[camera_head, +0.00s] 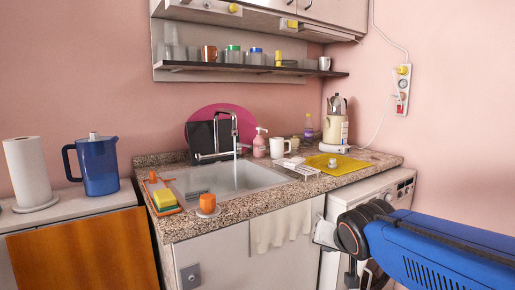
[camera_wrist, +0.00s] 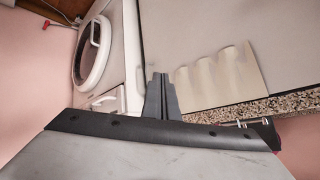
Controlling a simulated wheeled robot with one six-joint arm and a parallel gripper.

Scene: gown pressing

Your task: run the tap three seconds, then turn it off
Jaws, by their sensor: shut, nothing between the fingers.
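The tap (camera_head: 235,125) is a chrome mixer with a tall squared spout over the white sink (camera_head: 222,178) in the speckled counter. A thin pale vertical streak under the spout looks like running water. The tap's lever seems to be the low horizontal bar at its base (camera_head: 213,156); its exact position is too small to tell. My gripper is shut and empty in the wrist view (camera_wrist: 161,75). It is in front of the counter, below its top and to the right of the towel, well apart from the tap. The tap is not in the wrist view.
A pale towel (camera_head: 280,228) hangs on the cabinet front; a white washing machine (camera_head: 378,195) stands right of it. A sponge (camera_head: 164,198), an orange cup (camera_head: 207,204), a pink soap bottle (camera_head: 259,143) and a white mug (camera_head: 279,147) surround the sink. A shelf (camera_head: 250,69) hangs above.

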